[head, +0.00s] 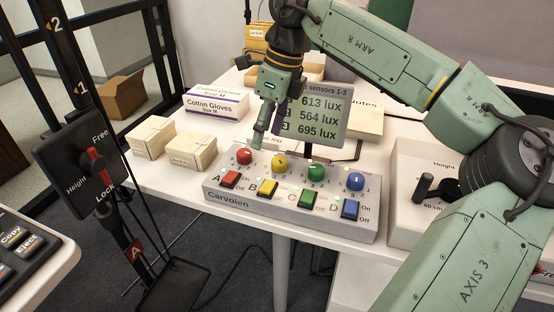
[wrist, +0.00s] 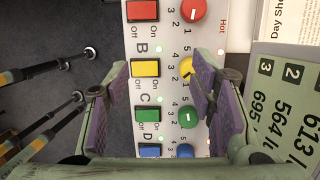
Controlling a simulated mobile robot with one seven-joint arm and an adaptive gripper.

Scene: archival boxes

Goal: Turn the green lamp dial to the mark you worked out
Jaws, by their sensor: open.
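The green dial (head: 316,172) stands in the dial row of the grey Carvolen panel (head: 222,192), between the yellow dial (head: 279,163) and the blue dial (head: 355,181). Its pointer setting is too small to read surely. In the wrist view the green dial (wrist: 187,117) lies just beside the right finger, which partly covers the yellow dial (wrist: 186,68). My gripper (head: 267,138) is open and empty above the panel, near the red dial (head: 244,157) and yellow dial. The sensor display (head: 318,112) reads 613, 564 and 695 lux.
Red, yellow, green (head: 310,199) and blue On/Off switches line the panel's front. Small cartons (head: 191,150) and a Cotton Gloves box (head: 216,103) stand to the left. A Height control box (head: 407,206) is at right. A Free/Lock lever (head: 97,165) stands at front left.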

